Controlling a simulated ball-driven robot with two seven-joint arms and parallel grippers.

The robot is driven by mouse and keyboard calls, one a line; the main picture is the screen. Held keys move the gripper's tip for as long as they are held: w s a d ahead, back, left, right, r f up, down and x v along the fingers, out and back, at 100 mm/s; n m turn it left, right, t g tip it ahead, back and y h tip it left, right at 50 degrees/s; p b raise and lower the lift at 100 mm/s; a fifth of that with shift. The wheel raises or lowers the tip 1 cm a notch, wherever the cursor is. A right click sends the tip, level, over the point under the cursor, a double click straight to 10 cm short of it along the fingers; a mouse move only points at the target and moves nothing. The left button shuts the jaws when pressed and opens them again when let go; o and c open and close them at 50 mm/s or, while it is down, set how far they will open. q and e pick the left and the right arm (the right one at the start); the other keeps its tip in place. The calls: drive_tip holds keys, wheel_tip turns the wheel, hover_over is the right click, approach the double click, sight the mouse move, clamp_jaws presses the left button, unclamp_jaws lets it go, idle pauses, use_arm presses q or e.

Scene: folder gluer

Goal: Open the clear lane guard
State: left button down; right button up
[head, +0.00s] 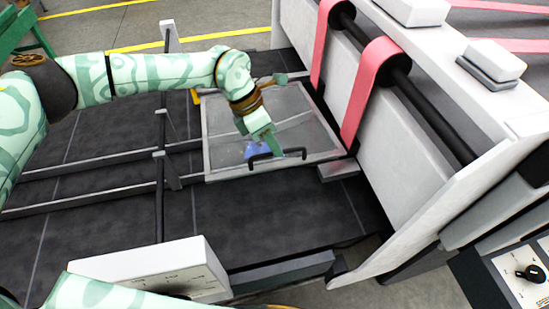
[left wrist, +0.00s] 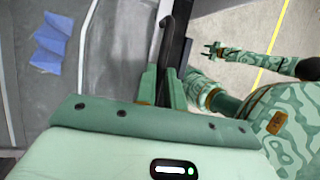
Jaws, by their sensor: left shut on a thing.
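The clear lane guard (head: 225,127) is a see-through panel in a light frame, lying low over the dark machine bed in the head view. Its black bar handle (head: 296,153) is at the near edge. My left gripper (head: 273,149) is shut on this handle. In the left wrist view the handle (left wrist: 168,35) runs up from between the fingers of the left gripper (left wrist: 163,82). My right gripper (left wrist: 210,49) shows small in the left wrist view, with its fingers apart and empty, clear of the guard.
A blue folded piece (head: 256,150) shows through the guard; it also shows in the left wrist view (left wrist: 50,43). Red belts (head: 367,90) on black rollers stand to the right. A white box (head: 160,268) is at the near left. A control panel (head: 520,275) is at the lower right.

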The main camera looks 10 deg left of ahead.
use_arm(q)
drive_tip(key=w+a+r, duration=0.2)
drive_tip(key=w+r, duration=0.2)
drive_tip(key=r, duration=0.3)
drive_tip(key=w+a+r, duration=0.2)
drive_tip(key=w+r, duration=0.2)
drive_tip(key=r, duration=0.4)
drive_tip(key=shift+w+g+p, duration=0.25)
drive_tip(key=shift+g+p, duration=0.05)
drive_tip(key=shift+p, duration=0.1)
drive_tip(key=c, duration=1.7)
unclamp_jaws()
drive_tip(key=shift+o, duration=1)
drive_tip(key=shift+w+f, duration=0.1)
drive_tip(key=shift+w, duration=0.15)
drive_tip(key=shift+d, duration=0.1)
